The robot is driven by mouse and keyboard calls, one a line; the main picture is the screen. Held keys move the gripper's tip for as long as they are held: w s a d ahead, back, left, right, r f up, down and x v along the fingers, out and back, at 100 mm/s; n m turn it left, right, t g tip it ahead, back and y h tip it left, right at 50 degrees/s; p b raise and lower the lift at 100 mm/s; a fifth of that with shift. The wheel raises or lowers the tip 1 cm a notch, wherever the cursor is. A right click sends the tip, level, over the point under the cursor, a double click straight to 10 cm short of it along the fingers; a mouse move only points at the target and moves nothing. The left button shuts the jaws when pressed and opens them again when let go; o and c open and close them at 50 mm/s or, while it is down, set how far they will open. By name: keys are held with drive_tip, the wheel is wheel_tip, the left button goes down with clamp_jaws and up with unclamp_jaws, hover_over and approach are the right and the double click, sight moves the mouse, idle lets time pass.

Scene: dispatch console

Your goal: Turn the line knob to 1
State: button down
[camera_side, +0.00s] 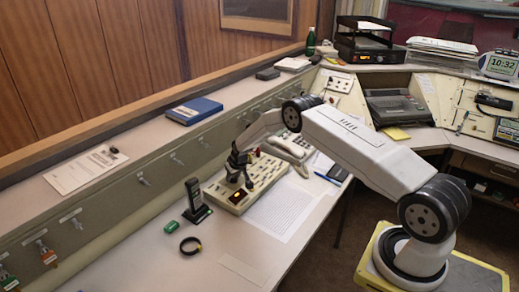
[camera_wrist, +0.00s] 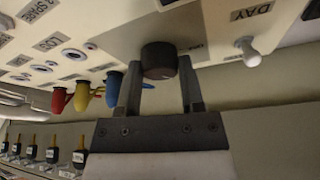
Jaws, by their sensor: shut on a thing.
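The line knob is a dark round knob (camera_wrist: 158,58) on the beige console panel in the wrist view. My gripper (camera_wrist: 160,78) has one finger on each side of it and is shut on it. The knob's pointer and the numbers around it cannot be read. In the side view my gripper (camera_side: 237,177) points down at the beige console (camera_side: 268,172), near its left end, and hides the knob there.
In the wrist view, red, yellow and blue levers (camera_wrist: 82,95) stand left of the knob and a white toggle (camera_wrist: 248,50) by a DAY label is right. A black handset (camera_side: 195,200) stands left of the console. A paper sheet (camera_side: 283,212) lies in front.

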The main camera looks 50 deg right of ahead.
sight(238, 186)
drive_tip(key=shift+m, duration=0.4)
drive_tip(key=shift+c, duration=1.1)
unclamp_jaws()
drive_tip(key=shift+r, duration=0.2)
drive_tip(key=v, duration=0.7)
drive_tip(key=shift+a+r, duration=0.2)
drive_tip(key=shift+s, duration=0.1)
